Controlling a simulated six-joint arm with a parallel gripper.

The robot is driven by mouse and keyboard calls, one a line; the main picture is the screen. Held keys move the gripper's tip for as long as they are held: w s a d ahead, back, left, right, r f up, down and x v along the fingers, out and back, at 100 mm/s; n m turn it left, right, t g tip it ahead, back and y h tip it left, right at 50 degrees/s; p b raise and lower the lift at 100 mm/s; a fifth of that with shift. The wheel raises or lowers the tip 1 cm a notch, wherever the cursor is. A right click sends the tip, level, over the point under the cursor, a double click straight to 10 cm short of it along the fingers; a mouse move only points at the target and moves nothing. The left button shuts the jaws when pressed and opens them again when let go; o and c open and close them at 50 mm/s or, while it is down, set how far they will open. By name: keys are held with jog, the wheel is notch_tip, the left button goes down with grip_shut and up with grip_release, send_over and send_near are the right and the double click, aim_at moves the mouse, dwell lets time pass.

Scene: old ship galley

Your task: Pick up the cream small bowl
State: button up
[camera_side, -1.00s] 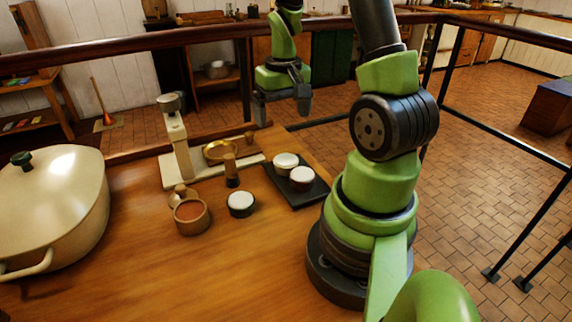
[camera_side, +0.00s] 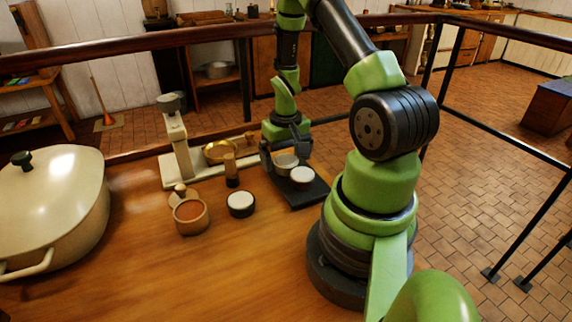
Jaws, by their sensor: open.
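The cream small bowl (camera_side: 286,167) stands on the back part of a black tray (camera_side: 308,198), partly hidden by my gripper. My gripper (camera_side: 287,158) points down over it with jaws open, one finger on its left side and one on its right. I cannot tell whether the fingers touch it. A dark reddish small bowl with white contents (camera_side: 302,177) stands just in front of it on the same tray, close to my gripper.
A large cream pot (camera_side: 58,215) fills the left; the front table is clear.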

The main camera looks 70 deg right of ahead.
jog(key=shift+f, duration=0.1)
jog(key=c, duration=1)
jog(key=shift+c, duration=0.2)
